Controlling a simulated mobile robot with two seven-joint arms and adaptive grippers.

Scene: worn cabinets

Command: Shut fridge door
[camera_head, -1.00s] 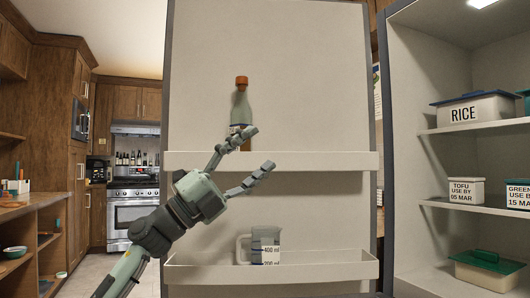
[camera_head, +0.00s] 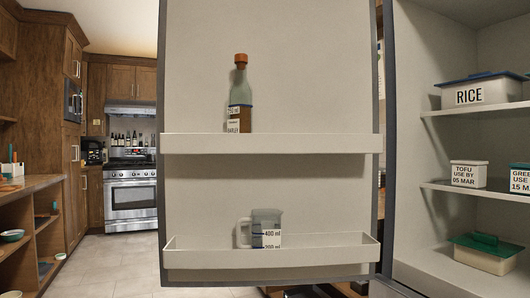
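The fridge door (camera_head: 270,200) stands open in the middle of the head view, its inner side facing me. Its upper shelf (camera_head: 310,144) holds a bottle (camera_head: 240,95) with an orange cap. Its lower shelf (camera_head: 325,252) holds a measuring jug (camera_head: 266,229). The open fridge interior (camera_head: 430,150) is at the right, beside the door's right edge. Neither of my grippers is in view.
Inside the fridge are a RICE box (camera_head: 482,90), a TOFU tub (camera_head: 468,174) and a green-lidded box (camera_head: 486,252). Wooden cabinets (camera_head: 40,100) and an oven (camera_head: 131,195) stand at the left. Tiled floor (camera_head: 105,260) shows free left of the door.

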